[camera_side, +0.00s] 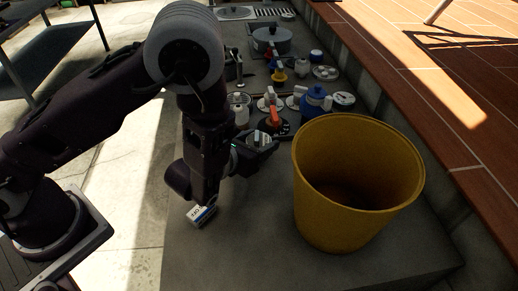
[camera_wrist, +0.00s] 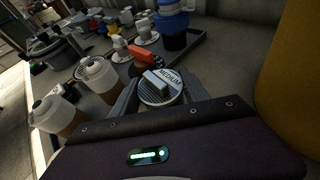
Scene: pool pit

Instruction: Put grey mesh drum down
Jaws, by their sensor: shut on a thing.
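The grey mesh drum (camera_wrist: 161,92) is between my gripper's fingers (camera_wrist: 158,97) in the wrist view. Its round end faces the camera, with a pale bar across it and the word MEDIUM; its underside is hidden. In the side view my gripper (camera_side: 255,146) is shut on the drum (camera_side: 262,138), left of the yellow bucket and near the front of the crowded items. The drum appears to be held above the grey surface, but I cannot tell how high.
A large yellow bucket (camera_side: 312,205) stands right of my gripper. A small white and blue box (camera_side: 201,213) lies below my arm. Behind are a blue-topped container (camera_side: 316,101), an orange-handled part (camera_side: 273,117) and a pot (camera_side: 271,42). Two white-capped jars (camera_wrist: 97,73) stand left.

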